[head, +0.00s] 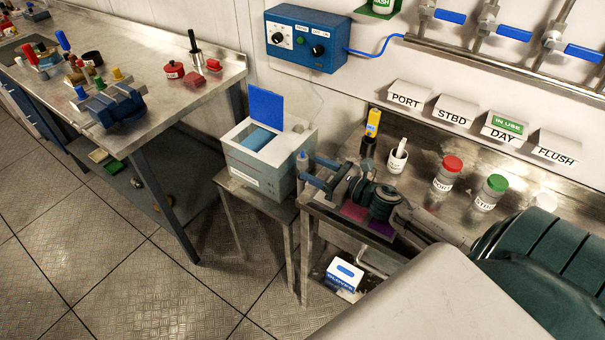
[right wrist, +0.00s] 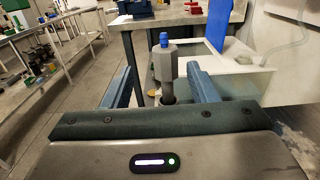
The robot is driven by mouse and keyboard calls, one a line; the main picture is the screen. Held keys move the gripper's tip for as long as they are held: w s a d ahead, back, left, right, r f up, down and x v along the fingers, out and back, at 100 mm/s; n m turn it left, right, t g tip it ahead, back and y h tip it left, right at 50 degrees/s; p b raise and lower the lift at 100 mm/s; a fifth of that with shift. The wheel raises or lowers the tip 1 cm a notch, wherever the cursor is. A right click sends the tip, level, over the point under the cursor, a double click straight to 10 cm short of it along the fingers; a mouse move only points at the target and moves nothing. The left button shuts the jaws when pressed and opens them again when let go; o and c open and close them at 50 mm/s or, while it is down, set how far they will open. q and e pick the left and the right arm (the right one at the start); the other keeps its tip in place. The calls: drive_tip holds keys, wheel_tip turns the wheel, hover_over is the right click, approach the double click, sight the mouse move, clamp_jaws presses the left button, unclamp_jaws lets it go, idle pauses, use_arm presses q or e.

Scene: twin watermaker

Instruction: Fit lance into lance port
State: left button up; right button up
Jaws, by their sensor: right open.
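The lance, which looks like a grey body with a blue cap (head: 302,161) and a darker stem below, stands roughly upright at the left edge of the steel bench. It also shows in the right wrist view (right wrist: 165,62). My right gripper (head: 313,175) is open, with its two blue fingers (right wrist: 162,87) on either side of the lance's stem. Gaps show between the fingers and the lance. The lance's lower end is hidden behind the gripper body. I cannot make out the lance port for certain. My left gripper is not in view.
A pale tank (head: 262,170) with a raised blue lid (head: 266,103) stands on a low stand just left of the gripper.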

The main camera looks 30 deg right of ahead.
sight(307, 163)
drive_tip(key=shift+w+r+p, duration=0.15)
drive_tip(key=shift+w+p, duration=0.1)
drive_tip(key=shift+p, duration=0.05)
drive_tip(key=p+x, duration=0.3)
drive_tip(key=shift+w+d, duration=0.1)
drive_tip(key=shift+w, duration=0.35)
drive_tip(key=shift+w+p, duration=0.4)
drive_tip(key=shift+p, duration=0.05)
clamp_jaws()
